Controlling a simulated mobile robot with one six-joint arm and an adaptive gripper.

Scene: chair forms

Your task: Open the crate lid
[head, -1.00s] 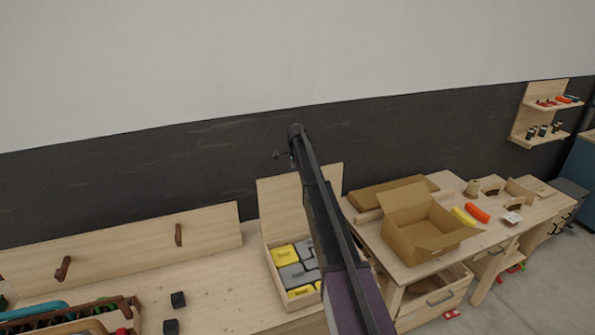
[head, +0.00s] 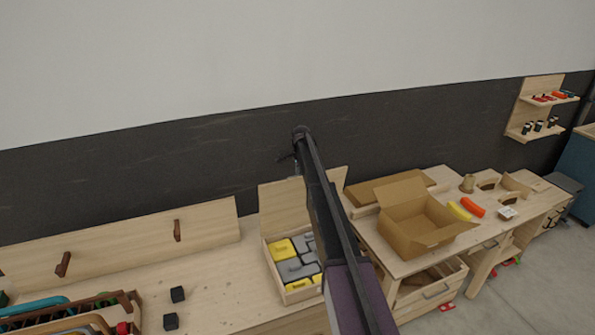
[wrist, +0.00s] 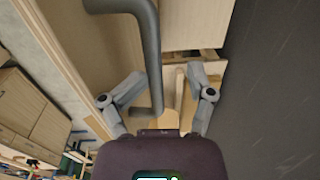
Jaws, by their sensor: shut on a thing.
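The wooden crate (head: 298,295) stands on the left bench in the head view, with yellow and grey pieces inside. Its pale lid (head: 272,207) is raised at the back, in front of the dark wall panel. My arm crosses in front of the crate's right side and part of the lid. My gripper (wrist: 160,97) shows in the wrist view with its two grey fingers apart, around a dark bent bar (wrist: 148,60) that looks like a handle. The exact contact is hard to see. In the head view my gripper is mostly hidden behind my arm.
An open cardboard box (head: 408,236) stands on the right bench beside yellow and orange pieces. The dark wall (head: 200,165) is close behind the lid.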

